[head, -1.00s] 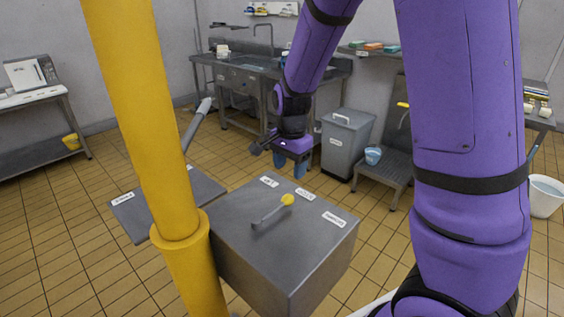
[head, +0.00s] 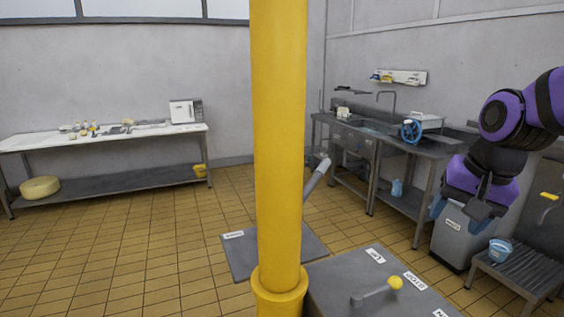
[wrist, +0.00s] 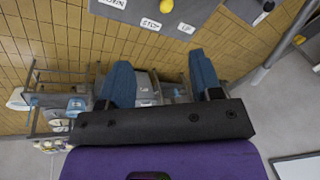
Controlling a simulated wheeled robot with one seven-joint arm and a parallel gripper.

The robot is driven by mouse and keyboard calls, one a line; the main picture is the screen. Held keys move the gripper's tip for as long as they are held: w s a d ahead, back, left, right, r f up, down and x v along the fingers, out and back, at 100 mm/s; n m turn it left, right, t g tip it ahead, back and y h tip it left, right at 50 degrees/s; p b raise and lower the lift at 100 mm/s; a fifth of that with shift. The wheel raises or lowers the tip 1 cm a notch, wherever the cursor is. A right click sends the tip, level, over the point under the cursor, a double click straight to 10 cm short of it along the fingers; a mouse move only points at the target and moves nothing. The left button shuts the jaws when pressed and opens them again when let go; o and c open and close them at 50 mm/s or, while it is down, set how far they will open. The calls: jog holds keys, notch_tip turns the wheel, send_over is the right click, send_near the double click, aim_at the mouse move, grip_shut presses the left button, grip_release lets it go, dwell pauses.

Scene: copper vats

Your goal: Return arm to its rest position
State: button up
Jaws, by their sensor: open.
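My gripper (head: 461,214) is at the right of the head view, at the end of my bent purple arm, in front of the grey bin. In the wrist view my gripper (wrist: 163,75) shows two blue fingers spread apart with nothing between them. The control box (head: 345,285) with a yellow-knobbed lever (head: 395,283) stands low in front, apart from the gripper. The box (wrist: 215,12) also shows upside down at the top of the wrist view, its labels reading UP, STOP and DOWN.
A yellow post (head: 276,140) stands close in front. A sink counter (head: 350,135), a lidded grey bin (head: 455,240) and a low bench with a blue bucket (head: 500,250) are at right. A white table (head: 100,138) is at left. The tiled floor at left is clear.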

jog(key=s+r+n+t+h, duration=0.1)
jog(key=s+r+n, duration=0.4)
jog(key=s, duration=0.7)
jog(key=shift+d+r+n+t, duration=0.2)
jog(key=shift+d+n+t, duration=0.15)
jog(key=shift+t, duration=0.25)
